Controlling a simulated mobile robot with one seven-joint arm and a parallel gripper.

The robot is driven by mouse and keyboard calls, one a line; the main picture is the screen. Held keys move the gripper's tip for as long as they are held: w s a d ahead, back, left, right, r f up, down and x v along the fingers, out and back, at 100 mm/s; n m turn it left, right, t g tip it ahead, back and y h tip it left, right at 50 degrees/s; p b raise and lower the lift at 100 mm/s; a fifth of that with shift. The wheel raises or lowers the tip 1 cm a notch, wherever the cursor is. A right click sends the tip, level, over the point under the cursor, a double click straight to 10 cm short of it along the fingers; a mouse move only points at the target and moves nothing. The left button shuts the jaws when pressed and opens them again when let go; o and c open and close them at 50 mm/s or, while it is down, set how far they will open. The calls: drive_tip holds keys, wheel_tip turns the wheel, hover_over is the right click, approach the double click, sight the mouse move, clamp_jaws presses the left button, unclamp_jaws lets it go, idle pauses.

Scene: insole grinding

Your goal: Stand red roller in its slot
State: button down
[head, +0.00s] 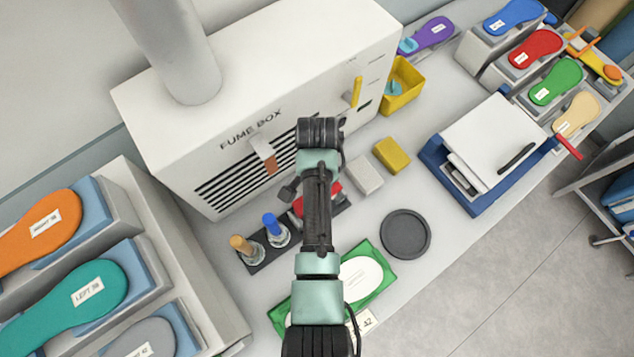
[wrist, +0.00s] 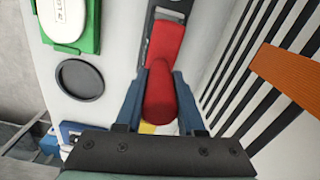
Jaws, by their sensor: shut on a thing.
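The red roller (wrist: 163,90) is between the two blue-grey fingers of my gripper (wrist: 161,80), which is shut on it. In the head view, red parts of the roller (head: 334,187) show on either side of my arm, which hides the rest and the gripper. The dark rack (head: 262,258) stands in front of the fume box, with an orange-handled roller (head: 241,246) and a blue-handled roller (head: 270,224) upright in it. Part of the rack also shows beyond the red roller in the wrist view (wrist: 150,35). I cannot tell whether the red roller touches its slot.
The fume box (head: 270,110) stands close behind the rack. A grey block (head: 366,175), a yellow block (head: 392,155) and a black round dish (head: 405,234) lie to the right. A green tray (head: 379,292) with a white insole is at the front. Bench lies clear around the dish.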

drive_tip(key=shift+f+b, duration=1.65)
drive_tip(key=shift+f, duration=1.2)
idle(1.8)
drive_tip(key=shift+c, duration=1)
unclamp_jaws()
wheel_tip(320, 180, up, 3)
drive_tip(key=p, duration=0.2)
drive_tip(key=shift+f+p, duration=0.2)
drive_tip(key=shift+p, duration=0.15)
drive_tip(key=shift+r+p, duration=0.4)
drive_tip(key=shift+r, duration=1.75)
